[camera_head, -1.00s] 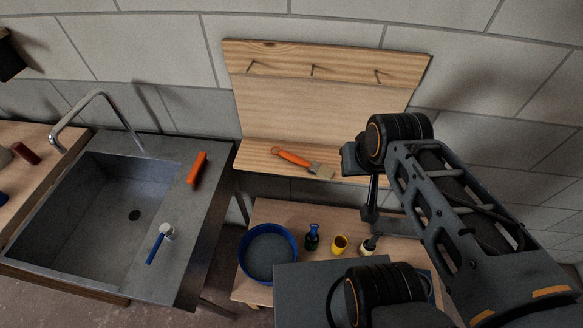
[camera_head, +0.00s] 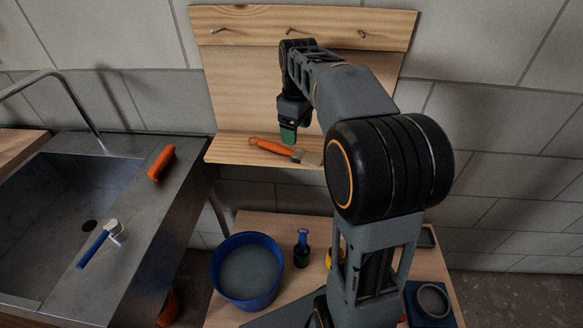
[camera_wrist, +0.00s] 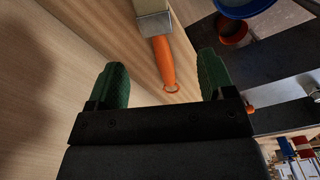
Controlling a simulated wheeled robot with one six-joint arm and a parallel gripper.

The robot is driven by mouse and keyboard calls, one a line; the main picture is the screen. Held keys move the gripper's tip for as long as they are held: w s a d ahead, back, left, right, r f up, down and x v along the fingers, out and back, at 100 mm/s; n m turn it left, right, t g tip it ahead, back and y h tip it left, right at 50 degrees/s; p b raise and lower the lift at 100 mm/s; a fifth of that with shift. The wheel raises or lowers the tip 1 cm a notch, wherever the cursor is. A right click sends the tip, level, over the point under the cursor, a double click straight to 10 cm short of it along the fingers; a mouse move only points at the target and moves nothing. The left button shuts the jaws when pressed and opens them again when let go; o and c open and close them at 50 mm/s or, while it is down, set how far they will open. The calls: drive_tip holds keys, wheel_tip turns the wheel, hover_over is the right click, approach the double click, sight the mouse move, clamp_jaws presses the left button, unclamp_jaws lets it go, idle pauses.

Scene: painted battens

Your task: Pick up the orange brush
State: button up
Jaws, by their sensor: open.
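The orange brush (camera_head: 272,146) lies on the wooden shelf, its orange handle to the left and its pale bristle head to the right. In the wrist view the brush handle (camera_wrist: 163,62) points down between the two green fingers, with its ring end near the gripper body. My gripper (camera_head: 288,133) is above the shelf at the brush, fingers pointing down. In the wrist view my gripper (camera_wrist: 162,78) is open, a finger on each side of the handle and apart from it. Whether the fingers are level with the handle is hard to tell.
The shelf (camera_head: 225,150) has a wooden back panel (camera_head: 235,85) with pegs behind the brush.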

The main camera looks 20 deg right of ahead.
sight(295, 152)
drive_tip(key=shift+w+d+f, duration=0.1)
drive_tip(key=shift+w+f, duration=0.05)
drive_tip(key=shift+f, duration=0.4)
drive_tip(key=shift+w+d+f, duration=0.1)
drive_tip(key=shift+w+f, duration=0.05)
drive_tip(key=shift+f, duration=0.4)
drive_tip(key=shift+w+a+f+b, duration=0.1)
drive_tip(key=shift+f+b, duration=0.2)
drive_tip(key=shift+f, duration=1.25)
drive_tip(key=shift+w+a+f+b, duration=0.1)
drive_tip(key=shift+f+b, duration=0.2)
drive_tip(key=shift+f, duration=1.2)
drive_tip(key=c, duration=1.1)
drive_tip(key=shift+r, duration=0.1)
